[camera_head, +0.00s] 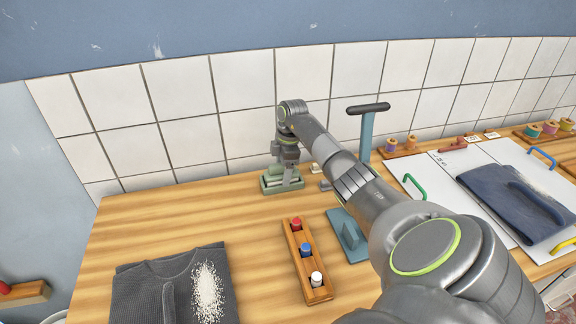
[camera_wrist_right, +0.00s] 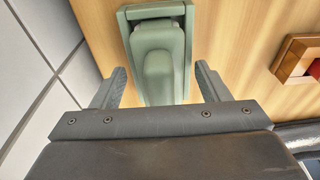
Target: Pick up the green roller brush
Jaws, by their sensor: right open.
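The green roller brush (camera_wrist_right: 160,62) is a pale grey-green body with a squared frame at its far end. It lies on the wooden table near the tiled wall, and in the head view (camera_head: 270,185) it is partly hidden by my wrist and fingers. My right gripper (camera_head: 287,178) is above it, pointing down. In the right wrist view the gripper's two dark fingers are apart, one on each side of the brush, with a gap visible on both sides. My left gripper is not in view.
A wooden tray (camera_head: 318,296) with red, blue and white bobbins stands in front of the brush. A dark garment (camera_head: 150,290) with white specks lies front left. Bare table (camera_head: 185,215) is left.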

